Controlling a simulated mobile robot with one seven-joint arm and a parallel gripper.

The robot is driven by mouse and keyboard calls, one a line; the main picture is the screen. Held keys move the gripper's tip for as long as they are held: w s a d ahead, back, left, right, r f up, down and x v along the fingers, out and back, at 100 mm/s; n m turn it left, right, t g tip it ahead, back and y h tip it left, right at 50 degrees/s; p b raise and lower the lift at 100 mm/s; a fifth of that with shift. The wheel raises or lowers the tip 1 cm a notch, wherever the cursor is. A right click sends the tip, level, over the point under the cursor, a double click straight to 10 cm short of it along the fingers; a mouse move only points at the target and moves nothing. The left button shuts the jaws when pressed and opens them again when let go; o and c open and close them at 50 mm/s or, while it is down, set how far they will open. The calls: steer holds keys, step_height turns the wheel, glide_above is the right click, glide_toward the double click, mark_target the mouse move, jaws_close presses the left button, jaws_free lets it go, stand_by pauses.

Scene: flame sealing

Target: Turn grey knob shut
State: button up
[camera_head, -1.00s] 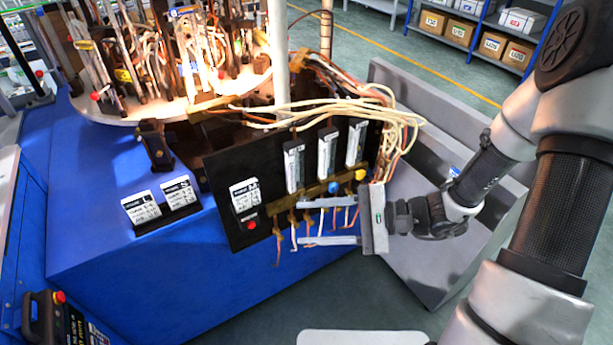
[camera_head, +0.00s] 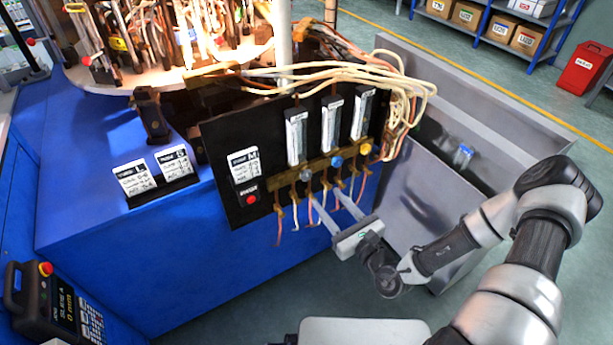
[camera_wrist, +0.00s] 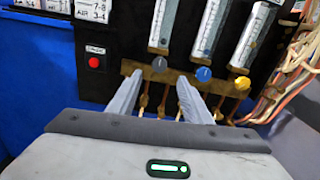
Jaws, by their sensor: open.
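The grey knob (camera_head: 306,175) is the leftmost of three knobs on a brass bar of the black flowmeter panel (camera_head: 222,140). It also shows in the wrist view (camera_wrist: 159,65), just beyond and between my fingertips. The blue knob (camera_head: 337,162) and the yellow knob (camera_head: 366,148) are to its right. My gripper (camera_head: 327,197) is open and empty, pointing at the panel from the front and slightly below the knob row. In the wrist view my gripper (camera_wrist: 159,77) has one finger on each side of the grey knob's line; I cannot tell any contact.
Clear flow tubes (camera_head: 297,137) stand above the knobs. Thin hoses hang under the brass bar near my fingers. A red button (camera_head: 251,199) is on the panel's left. Pale hoses (camera_head: 405,100) bunch at its right. A grey metal bin (camera_head: 415,195) stands on the right.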

mark_target(307, 176)
steer(key=b+x, duration=0.1)
steer(key=x, duration=1.1)
steer(key=shift+w+a+b, duration=0.1)
steer(key=shift+b, duration=0.25)
steer(key=c, duration=1)
steer(key=shift+r+m+p, duration=0.2)
steer(key=shift+m+p, duration=0.2)
steer(key=shift+p, duration=0.5)
steer(key=shift+f, duration=0.25)
